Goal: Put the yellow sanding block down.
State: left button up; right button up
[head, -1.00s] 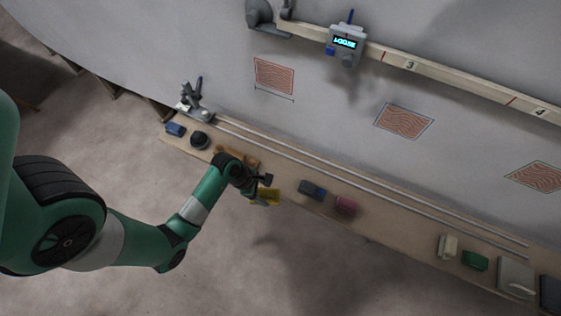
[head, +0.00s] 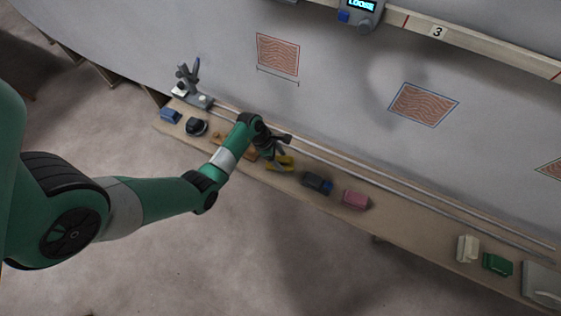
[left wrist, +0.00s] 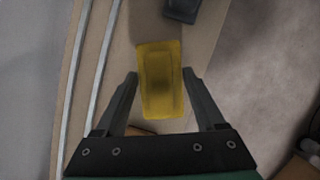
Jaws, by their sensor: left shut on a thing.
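The yellow sanding block (head: 281,164) is over the wooden shelf (head: 408,217), left of a dark grey-blue block. In the left wrist view the yellow block (left wrist: 160,80) lies lengthwise between the fingers of my left gripper (left wrist: 160,85). My left gripper (head: 279,150) is shut on it. I cannot tell whether the block's underside touches the shelf. My right gripper is not in view.
A dark grey-blue block (head: 317,183) and a pink block (head: 356,199) stand to the right on the shelf. Farther right are a cream block (head: 467,248) and a green block (head: 497,264). Two thin rails (head: 400,184) run along the shelf's wall side. Bare shelf lies right of the pink block.

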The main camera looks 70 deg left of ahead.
aim_at(280, 162)
pick_arm(q)
notch_tip(280, 162, down, 4)
jog(key=shift+w+a+r+b, duration=0.1)
jog(key=shift+a+b, duration=0.05)
jog(key=shift+b, duration=1.1)
jog(key=shift+r, duration=0.1)
jog(key=o, duration=1.2)
jog(key=shift+c, duration=0.2)
jog(key=p+v, duration=0.7)
jog(key=v, duration=0.4)
jog(key=shift+a+r, duration=0.1)
jog(key=shift+r, duration=0.15)
jog(key=shift+s+r, duration=0.2)
jog(key=shift+s, duration=0.05)
jog(key=shift+w, duration=0.1)
